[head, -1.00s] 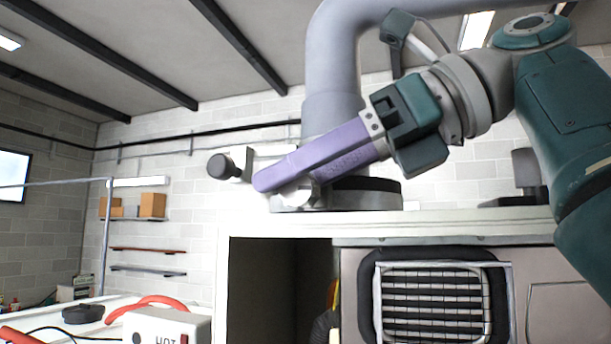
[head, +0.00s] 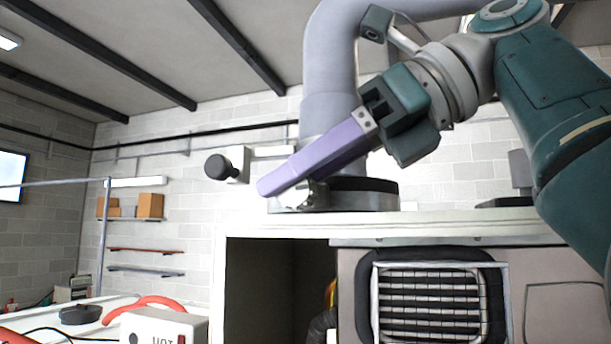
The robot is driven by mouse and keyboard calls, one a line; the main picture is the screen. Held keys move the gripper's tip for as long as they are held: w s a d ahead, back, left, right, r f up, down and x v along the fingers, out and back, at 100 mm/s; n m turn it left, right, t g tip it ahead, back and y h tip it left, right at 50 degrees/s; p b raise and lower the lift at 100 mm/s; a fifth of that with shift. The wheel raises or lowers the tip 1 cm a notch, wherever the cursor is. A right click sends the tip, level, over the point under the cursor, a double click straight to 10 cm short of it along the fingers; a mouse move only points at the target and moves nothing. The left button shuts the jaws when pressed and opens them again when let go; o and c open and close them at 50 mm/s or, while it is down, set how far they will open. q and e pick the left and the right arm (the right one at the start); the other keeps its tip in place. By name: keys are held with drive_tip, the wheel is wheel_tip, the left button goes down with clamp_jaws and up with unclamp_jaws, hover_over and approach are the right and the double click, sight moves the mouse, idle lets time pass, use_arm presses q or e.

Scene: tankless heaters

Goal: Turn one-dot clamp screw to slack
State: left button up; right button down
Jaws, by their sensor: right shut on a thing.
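A thick grey pipe (head: 329,115) rises from a round collar (head: 362,186) with a dark upper band, on top of the cream cabinet. A small silvery clamp screw part (head: 313,196) shows at the collar's left front. My right gripper (head: 272,188) reaches in from the right, its long lilac fingers slanting down to the left in front of the collar. It is shut on the clamp screw, which the fingers mostly hide. I cannot make out any dot marks. My left gripper is not in view.
A dark round knob (head: 217,167) on a pale block sits left of the fingertips. Below is the cabinet's top edge (head: 450,230), with an open dark recess (head: 265,285) and a barred grille (head: 430,305). A white box (head: 165,327) stands lower left.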

drive_tip(key=g+h, duration=0.1)
drive_tip(key=h, duration=0.1)
drive_tip(key=shift+a+h, duration=0.2)
drive_tip(key=shift+h, duration=0.2)
drive_tip(key=c, duration=0.7)
unclamp_jaws()
